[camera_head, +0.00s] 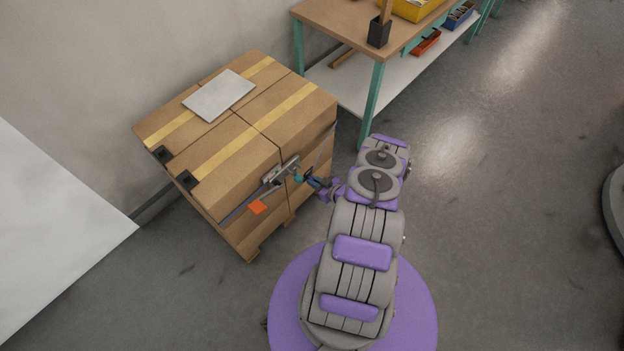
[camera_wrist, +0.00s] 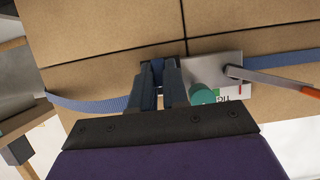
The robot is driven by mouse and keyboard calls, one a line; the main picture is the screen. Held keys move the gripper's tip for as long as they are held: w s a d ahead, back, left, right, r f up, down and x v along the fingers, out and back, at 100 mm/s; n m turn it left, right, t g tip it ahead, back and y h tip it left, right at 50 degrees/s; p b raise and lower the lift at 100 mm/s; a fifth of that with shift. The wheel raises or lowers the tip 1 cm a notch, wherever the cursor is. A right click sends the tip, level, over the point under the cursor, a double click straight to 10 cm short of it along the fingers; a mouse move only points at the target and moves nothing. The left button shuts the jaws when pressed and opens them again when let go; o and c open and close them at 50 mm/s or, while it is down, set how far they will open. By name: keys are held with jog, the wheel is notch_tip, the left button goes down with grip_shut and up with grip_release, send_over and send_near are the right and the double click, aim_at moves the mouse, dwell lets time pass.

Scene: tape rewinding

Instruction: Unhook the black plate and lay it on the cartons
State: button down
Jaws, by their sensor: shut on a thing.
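The stacked cartons (camera_head: 285,103) stand on a wooden pallet with yellow tape across their tops. A blue strap (camera_wrist: 95,104) runs around their side; it also shows in the head view (camera_head: 236,213). My gripper (camera_head: 313,181) is at the carton side, beside the metal tensioner (camera_head: 281,170). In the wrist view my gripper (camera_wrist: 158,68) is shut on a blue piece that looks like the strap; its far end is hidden. The tensioner (camera_wrist: 221,70) has a teal knob (camera_wrist: 201,93) and an orange handle (camera_wrist: 285,83). I cannot pick out a black plate for certain.
A light grey flat sheet (camera_head: 219,95) lies on the carton tops. Black corner pieces (camera_head: 187,179) sit on the left top edge. A workbench (camera_head: 340,22) with teal legs stands behind right.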

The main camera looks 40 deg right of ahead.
jog(key=shift+s, duration=0.3)
jog(key=s+r+p, duration=0.6)
jog(key=r+p, duration=0.4)
jog(key=p, duration=0.1)
jog(key=shift+d, duration=0.25)
dwell(0.4)
notch_tip(320, 180, up, 14)
jog(key=p, duration=1.2)
